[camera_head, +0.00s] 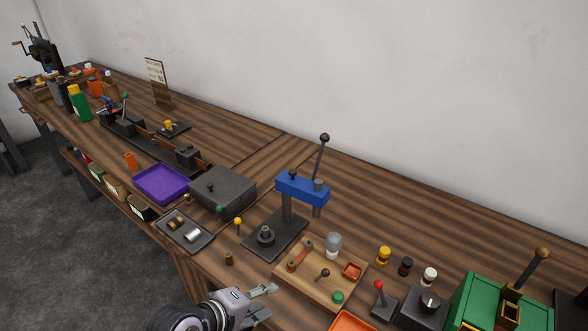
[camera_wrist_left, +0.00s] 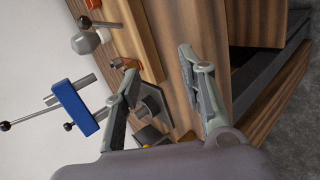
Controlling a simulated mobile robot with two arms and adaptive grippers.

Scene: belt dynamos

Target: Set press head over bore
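The press stands on the wooden bench with its dark base plate (camera_head: 280,232). Its blue head (camera_head: 302,187) sits on a dark column and carries a grey ram (camera_head: 317,208) and a long black-knobbed lever (camera_head: 321,155). The ram hangs to the right of the column, away from the dark round piece with the bore (camera_head: 266,234) at the base's front left. The blue head also shows in the left wrist view (camera_wrist_left: 76,106). My left gripper (camera_head: 270,300) is open and empty at the bench's front, short of the press; its fingers spread in the wrist view (camera_wrist_left: 160,68). My right gripper is out of view.
A wooden board (camera_head: 306,284) with small tools lies between my left gripper and the press's right side. A dark tray (camera_head: 186,232), grey box (camera_head: 222,190) and purple tray (camera_head: 161,183) stand left. A green box (camera_head: 478,305) is at right. Bench behind the press is clear.

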